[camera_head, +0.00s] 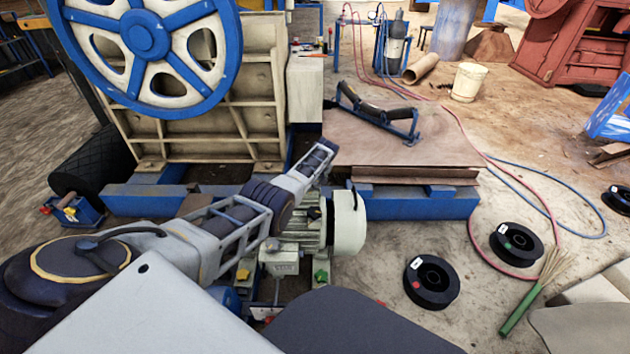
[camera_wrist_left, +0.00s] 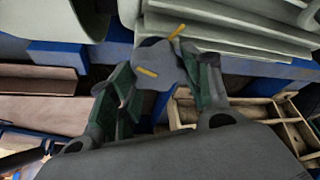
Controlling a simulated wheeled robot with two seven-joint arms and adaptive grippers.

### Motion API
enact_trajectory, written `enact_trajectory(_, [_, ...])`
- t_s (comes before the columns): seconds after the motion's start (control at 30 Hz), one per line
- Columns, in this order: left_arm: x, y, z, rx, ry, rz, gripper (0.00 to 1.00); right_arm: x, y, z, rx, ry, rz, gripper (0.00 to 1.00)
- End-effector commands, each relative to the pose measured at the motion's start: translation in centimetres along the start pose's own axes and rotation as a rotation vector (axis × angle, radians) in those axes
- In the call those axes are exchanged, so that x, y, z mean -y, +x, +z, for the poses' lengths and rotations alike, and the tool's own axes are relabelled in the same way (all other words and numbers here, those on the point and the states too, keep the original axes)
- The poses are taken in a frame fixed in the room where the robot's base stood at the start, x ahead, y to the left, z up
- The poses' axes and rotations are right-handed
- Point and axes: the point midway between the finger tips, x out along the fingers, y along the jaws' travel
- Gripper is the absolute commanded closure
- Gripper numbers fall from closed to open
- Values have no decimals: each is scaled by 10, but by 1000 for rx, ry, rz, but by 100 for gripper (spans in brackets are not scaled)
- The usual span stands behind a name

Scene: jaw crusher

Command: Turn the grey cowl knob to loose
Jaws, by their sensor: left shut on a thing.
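The grey cowl knob (camera_wrist_left: 158,62) shows in the left wrist view, with yellow marks on its face. It sits between the two fingers of my left gripper (camera_wrist_left: 160,85), which is shut on it. In the head view my left gripper (camera_head: 322,163) is above the motor (camera_head: 302,228) with the pale round cowl (camera_head: 347,222). The knob cannot be made out in the head view. My right gripper is not in view.
A yellow knob (camera_head: 243,275) and a green knob (camera_head: 321,277) are low on the motor. A blue beam (camera_head: 415,203) and the large blue flywheel (camera_head: 150,40) stand behind. Black spools (camera_head: 432,282) and hoses lie on the floor at right.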

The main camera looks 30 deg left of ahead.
Motion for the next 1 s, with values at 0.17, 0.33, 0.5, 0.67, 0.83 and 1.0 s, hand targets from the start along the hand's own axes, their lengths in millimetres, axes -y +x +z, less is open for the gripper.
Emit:
enact_trajectory(0.17, [0, 0, 0, 0, 0, 0, 45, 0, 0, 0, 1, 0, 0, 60])
enact_trajectory(0.33, [0, 0, 0, 0, 1, 0, 29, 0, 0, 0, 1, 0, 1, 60])
enact_trajectory(0.5, [0, 0, 0, 0, 1, 0, 29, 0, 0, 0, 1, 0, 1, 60])
enact_trajectory(0.67, [0, 0, 0, 0, 1, 1, 29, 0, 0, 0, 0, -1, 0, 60])
enact_trajectory(0.83, [0, -2, 0, 0, 1, 1, 29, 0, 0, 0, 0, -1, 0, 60])
enact_trajectory(1.0, [-1, -6, 0, 0, 1, 1, 29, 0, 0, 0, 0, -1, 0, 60])
